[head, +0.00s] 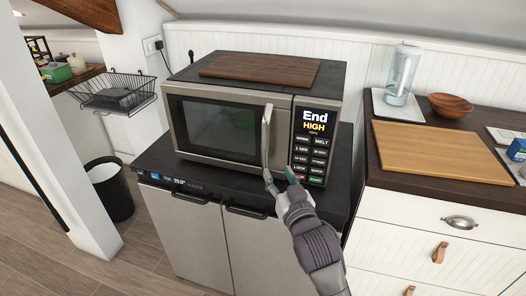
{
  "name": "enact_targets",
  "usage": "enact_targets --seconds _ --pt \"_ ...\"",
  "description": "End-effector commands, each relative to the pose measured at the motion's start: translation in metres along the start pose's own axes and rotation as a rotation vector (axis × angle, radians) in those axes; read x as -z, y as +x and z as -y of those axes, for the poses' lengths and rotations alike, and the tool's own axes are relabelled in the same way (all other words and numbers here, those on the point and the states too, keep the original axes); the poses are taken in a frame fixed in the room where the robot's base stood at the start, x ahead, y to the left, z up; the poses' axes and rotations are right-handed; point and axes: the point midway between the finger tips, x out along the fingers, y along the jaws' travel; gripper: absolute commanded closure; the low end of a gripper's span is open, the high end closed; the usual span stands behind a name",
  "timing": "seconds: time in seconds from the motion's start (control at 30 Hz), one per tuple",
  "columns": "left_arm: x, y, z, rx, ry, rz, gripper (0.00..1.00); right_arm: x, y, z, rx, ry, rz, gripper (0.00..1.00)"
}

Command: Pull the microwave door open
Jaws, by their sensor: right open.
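The microwave (221,119) stands on a black-topped cabinet, with a dark window, steel frame and a control panel (311,143) on its right. Its door looks shut. The upright door handle (266,136) is at the door's right edge. My right gripper (280,175) is open at the lower end of the handle, in front of the lower control panel. One finger overlaps the handle's bottom end; I cannot tell whether it touches. My left gripper is not in view.
A wooden board (262,69) lies on top of the microwave. The dark cabinet top (222,178) extends in front of it. A wire basket (113,93) hangs at left.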

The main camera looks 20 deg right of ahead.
Motion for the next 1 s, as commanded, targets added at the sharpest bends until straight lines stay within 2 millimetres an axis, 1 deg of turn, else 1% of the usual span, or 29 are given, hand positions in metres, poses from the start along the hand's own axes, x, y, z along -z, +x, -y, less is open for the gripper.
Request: enact_targets --seconds 0.03,0.13,0.3,0.4,0.5,0.6,0.7,1.0 --pt "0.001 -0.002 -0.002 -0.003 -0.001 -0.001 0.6 0.003 0.01 0.0 0.0 -0.001 -0.002 0.56" --pt "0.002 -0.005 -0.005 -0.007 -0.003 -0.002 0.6 0.003 0.032 0.0 0.0 -0.002 -0.002 0.56" --pt "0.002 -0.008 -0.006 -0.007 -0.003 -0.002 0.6 0.002 0.069 0.0 0.0 -0.002 -0.001 0.56" --pt "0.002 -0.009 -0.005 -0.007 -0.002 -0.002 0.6 0.002 0.088 0.0 0.0 -0.003 0.0 0.56" --pt "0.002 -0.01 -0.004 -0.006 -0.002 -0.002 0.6 0.001 0.102 0.0 0.0 -0.002 0.0 0.56" --pt "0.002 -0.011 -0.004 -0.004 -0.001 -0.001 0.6 0.0 0.113 0.0 0.0 -0.001 0.001 0.56" --pt "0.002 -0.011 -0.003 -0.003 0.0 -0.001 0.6 0.0 0.118 0.0 0.0 -0.001 0.0 0.56" --pt "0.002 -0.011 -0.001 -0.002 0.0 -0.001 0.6 0.0 0.12 0.0 0.0 -0.001 0.0 0.56"
